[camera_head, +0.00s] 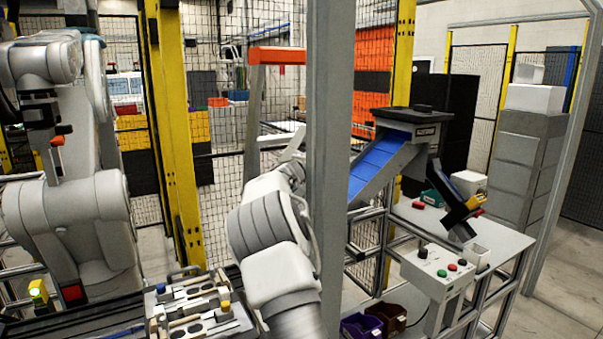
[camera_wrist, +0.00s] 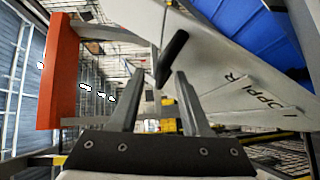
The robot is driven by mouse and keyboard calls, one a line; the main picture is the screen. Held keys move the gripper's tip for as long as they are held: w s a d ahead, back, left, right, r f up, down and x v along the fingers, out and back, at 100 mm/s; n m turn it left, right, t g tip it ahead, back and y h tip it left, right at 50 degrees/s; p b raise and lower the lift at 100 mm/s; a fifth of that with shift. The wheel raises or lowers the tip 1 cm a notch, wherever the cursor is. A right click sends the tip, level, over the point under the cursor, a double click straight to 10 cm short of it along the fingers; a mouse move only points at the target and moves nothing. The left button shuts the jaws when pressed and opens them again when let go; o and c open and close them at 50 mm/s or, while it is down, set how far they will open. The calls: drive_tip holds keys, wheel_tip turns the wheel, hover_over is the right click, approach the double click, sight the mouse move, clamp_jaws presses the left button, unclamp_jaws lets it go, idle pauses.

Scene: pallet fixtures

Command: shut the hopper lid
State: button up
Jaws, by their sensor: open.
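The hopper (camera_head: 408,127) stands on the bench at right in the head view, with a dark slab and knob (camera_head: 423,110) on top and a blue slope (camera_head: 375,170) running down-left. In the wrist view my gripper (camera_wrist: 160,72) is open, its two fingers apart and empty. A black bar, like a handle (camera_wrist: 172,58), shows just beyond and between the fingertips, close to the right one; contact cannot be told. It is in front of a pale panel (camera_wrist: 220,75) with partly readable lettering. Whether this panel is the lid is unclear. My gripper is not visible in the head view.
A grey post (camera_head: 331,160) stands in front of the hopper's left side. An orange-topped frame (camera_head: 277,56) is left of it; an orange beam (camera_wrist: 62,70) fills the wrist view's left. A button box (camera_head: 438,268) and dark bins (camera_head: 362,325) are below the hopper.

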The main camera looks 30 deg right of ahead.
drive_tip(key=f+b+v, duration=0.1)
drive_tip(key=b+v, duration=0.4)
drive_tip(key=v, duration=0.5)
drive_tip(key=shift+s+r, duration=0.15)
drive_tip(key=shift+r, duration=0.25)
drive_tip(key=shift+a, duration=0.1)
